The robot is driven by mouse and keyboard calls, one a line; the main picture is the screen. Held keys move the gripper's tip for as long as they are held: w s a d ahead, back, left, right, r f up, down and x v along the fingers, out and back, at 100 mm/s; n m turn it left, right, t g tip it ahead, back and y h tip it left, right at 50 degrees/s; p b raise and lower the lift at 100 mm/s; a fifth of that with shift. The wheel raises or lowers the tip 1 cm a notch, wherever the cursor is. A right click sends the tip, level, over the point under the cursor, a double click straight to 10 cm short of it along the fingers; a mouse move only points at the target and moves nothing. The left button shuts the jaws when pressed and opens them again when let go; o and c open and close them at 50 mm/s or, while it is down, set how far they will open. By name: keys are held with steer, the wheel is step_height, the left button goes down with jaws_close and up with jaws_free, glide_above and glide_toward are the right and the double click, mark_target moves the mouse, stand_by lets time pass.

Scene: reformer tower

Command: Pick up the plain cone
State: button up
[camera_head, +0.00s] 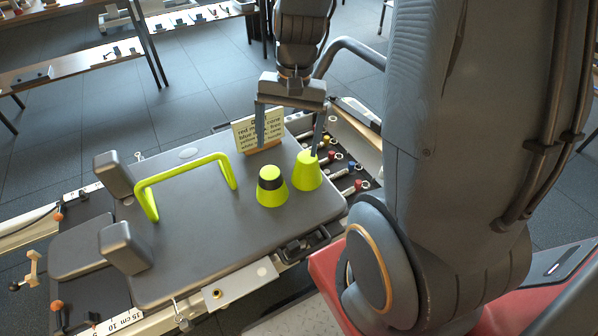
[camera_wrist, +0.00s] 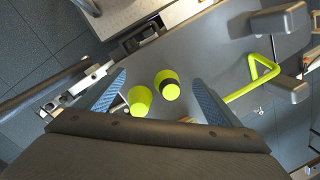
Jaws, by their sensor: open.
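The plain cone (camera_head: 307,172) is yellow-green, blunt-topped and has no band. It stands upright on the grey carriage top (camera_head: 200,250). The plain cone (camera_wrist: 140,99) also shows in the wrist view, close beside the left finger. A similar cone with a dark band (camera_head: 272,188) stands just left of it; this banded cone (camera_wrist: 167,85) lies between the fingers' lines in the wrist view. My gripper (camera_head: 289,149) is open and empty, pointing down behind and above the cones. One fingertip overlaps the plain cone's top edge in the head view; contact cannot be told.
A yellow-green bar frame (camera_head: 185,163) and two grey shoulder blocks (camera_head: 124,248) stand left of the cones. A small text card (camera_head: 258,133) stands behind them, close to a finger. Spring hooks with coloured ends (camera_head: 350,168) lie right. The carriage's front is clear.

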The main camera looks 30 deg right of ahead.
mark_target(303, 165)
steer(key=w+d+f+m+y+b, duration=0.1)
steer(key=w+d+f+m+b, duration=0.2)
steer(key=f, duration=0.4)
steer(key=w+d+f+m+t+b, duration=0.1)
steer(key=w+d+f+m+b, duration=0.2)
steer(key=w+d+f+m, duration=0.3)
steer(key=w+d+f+m+t+y+b, duration=0.1)
steer(key=w+d+f+m+b, duration=0.1)
steer(key=w+d+f+m, duration=0.3)
steer(key=shift+d+f+m+y+b, duration=0.15)
steer(key=shift+d+f+b, duration=0.05)
steer(key=shift+f, duration=0.6)
steer(key=shift+d+f+m+y+b, duration=0.15)
steer(key=shift+f+b, duration=0.05)
steer(key=shift+f, duration=0.6)
steer(key=shift+w+d+f, duration=0.1)
steer(key=shift+f, duration=0.2)
steer(key=x, duration=0.2)
steer(key=b+x, duration=0.1)
steer(key=x, duration=0.4)
steer(key=shift+s+f, duration=0.2)
steer(key=shift+s, duration=0.1)
steer(key=c, duration=1.1)
